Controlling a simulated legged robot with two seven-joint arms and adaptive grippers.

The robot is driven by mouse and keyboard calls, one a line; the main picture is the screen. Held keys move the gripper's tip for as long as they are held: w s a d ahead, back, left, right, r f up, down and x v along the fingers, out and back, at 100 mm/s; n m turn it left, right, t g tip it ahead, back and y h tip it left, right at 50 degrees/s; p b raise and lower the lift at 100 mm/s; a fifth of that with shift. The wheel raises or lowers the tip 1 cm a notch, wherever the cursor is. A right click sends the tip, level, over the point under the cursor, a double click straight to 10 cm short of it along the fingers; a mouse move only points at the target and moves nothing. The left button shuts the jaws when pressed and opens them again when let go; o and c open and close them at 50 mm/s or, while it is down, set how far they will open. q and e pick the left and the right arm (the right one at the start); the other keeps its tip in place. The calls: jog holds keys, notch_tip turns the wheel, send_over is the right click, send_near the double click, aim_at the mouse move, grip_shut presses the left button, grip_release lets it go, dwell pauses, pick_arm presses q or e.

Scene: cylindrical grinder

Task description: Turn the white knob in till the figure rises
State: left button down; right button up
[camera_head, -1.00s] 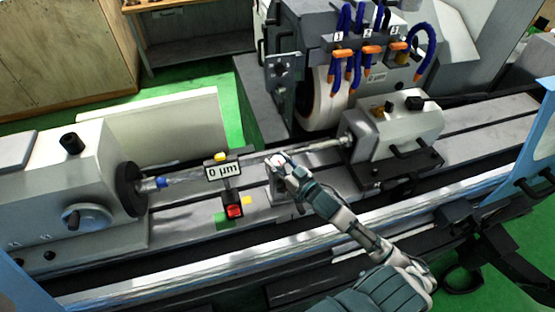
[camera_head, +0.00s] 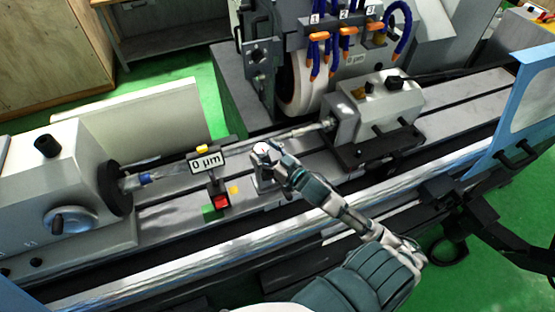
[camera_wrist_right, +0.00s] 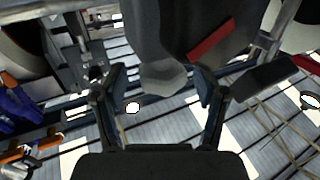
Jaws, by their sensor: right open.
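The white knob (camera_head: 262,147) sits on top of a small grey stand on the machine bed, just at my right gripper's tip. In the right wrist view a pale, faceted knob end (camera_wrist_right: 163,79) shows between the fingers, with a gap on each side. My right gripper (camera_head: 273,156) is open; in the right wrist view its two dark fingers (camera_wrist_right: 161,88) stand apart. The display (camera_head: 207,162) left of the knob reads "0 µm", upright. My left gripper is not in view.
A red button (camera_head: 221,202) and a green block (camera_head: 208,213) sit below the display. A thin shaft runs behind the knob from the headstock (camera_head: 55,165) to the tailstock (camera_head: 375,110). The large grinding wheel (camera_head: 291,88) stands behind.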

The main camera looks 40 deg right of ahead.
jog(key=s+d, duration=0.2)
jog(key=s, duration=0.8)
jog(key=shift+s, duration=0.2)
jog(key=shift+d, duration=0.15)
dwell(1.6)
